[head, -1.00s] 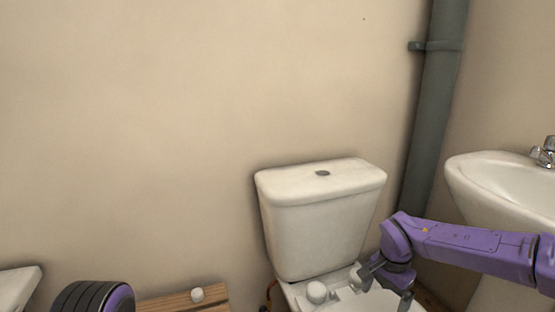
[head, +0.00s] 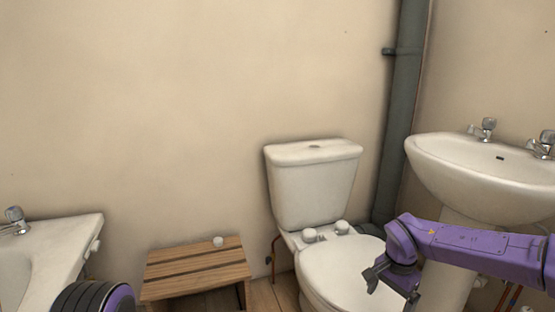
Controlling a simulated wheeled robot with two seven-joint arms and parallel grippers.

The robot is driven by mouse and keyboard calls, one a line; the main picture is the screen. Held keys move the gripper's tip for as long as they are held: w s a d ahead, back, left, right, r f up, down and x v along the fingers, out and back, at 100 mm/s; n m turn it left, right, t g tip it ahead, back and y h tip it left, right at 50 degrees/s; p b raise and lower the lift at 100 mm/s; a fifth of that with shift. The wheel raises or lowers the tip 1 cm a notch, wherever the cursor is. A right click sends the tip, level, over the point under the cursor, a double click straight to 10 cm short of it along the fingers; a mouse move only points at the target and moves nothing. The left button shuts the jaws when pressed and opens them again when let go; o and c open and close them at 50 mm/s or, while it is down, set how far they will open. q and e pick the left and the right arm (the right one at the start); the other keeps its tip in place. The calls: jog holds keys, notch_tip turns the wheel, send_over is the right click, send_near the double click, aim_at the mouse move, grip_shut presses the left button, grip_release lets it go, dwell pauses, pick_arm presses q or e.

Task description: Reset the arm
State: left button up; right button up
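My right arm comes in from the right, and its gripper (head: 393,288) points down in front of the right side of the toilet (head: 345,265). Its two dark fingers stand apart with nothing seen between them. The toilet has a white cistern and a closed lid. Two small white round objects sit at the back of the lid, the left one (head: 310,235) and the right one (head: 342,227). Part of my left arm shows at the bottom left; its gripper is out of frame.
A slatted wooden stool (head: 195,272) with a small white object (head: 218,242) on it stands left of the toilet. A bathtub (head: 62,250) is at the far left. A washbasin (head: 470,185) is at the right, and a grey pipe (head: 405,110) runs up the wall.

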jog(key=s+d+f+n+t+h, duration=0.15)
jog(key=s+f+h, duration=0.25)
jog(key=s+f, duration=0.5)
jog(key=s+d+f+n+t+h, duration=0.1)
jog(key=s+d+f+t+h, duration=0.15)
jog(key=s+f, duration=0.65)
jog(key=s+f+n+y, duration=0.1)
jog(key=s+f, duration=0.1)
jog(key=s, duration=0.3)
jog(key=s+f+g+y, duration=0.1)
jog(key=s+f, duration=0.2)
jog(key=s, duration=0.3)
jog(key=s+f+n+y, duration=0.1)
jog(key=s+f, duration=0.1)
jog(key=s, duration=0.3)
notch_tip(320, 180, up, 26)
jog(key=a+p, duration=0.1)
jog(key=p, duration=2.5)
jog(key=shift+w+f, duration=0.15)
jog(key=shift+c, duration=0.2)
